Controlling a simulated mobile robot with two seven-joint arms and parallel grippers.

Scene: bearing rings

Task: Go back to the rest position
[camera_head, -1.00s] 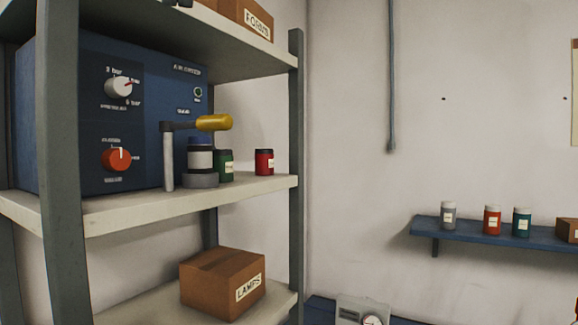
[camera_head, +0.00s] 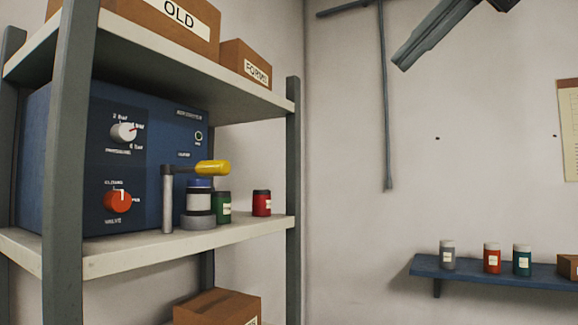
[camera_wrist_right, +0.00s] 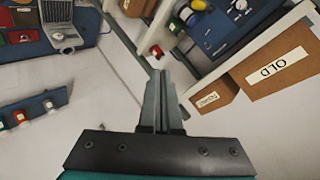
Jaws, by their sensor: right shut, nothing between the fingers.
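My right gripper (camera_head: 404,60) shows at the upper right of the head view, its dark grey fingers pointing down and to the left in front of the bare wall. Its fingers are together with nothing between them. In the right wrist view, the right gripper (camera_wrist_right: 160,76) also shows shut and empty, seen from above with the shelf to its right. My left gripper is in neither view.
A shelf (camera_head: 160,246) at left holds a blue machine (camera_head: 60,160), a yellow-handled lever (camera_head: 212,167) and several small jars. A blue wall shelf (camera_head: 480,275) carries jars at lower right.

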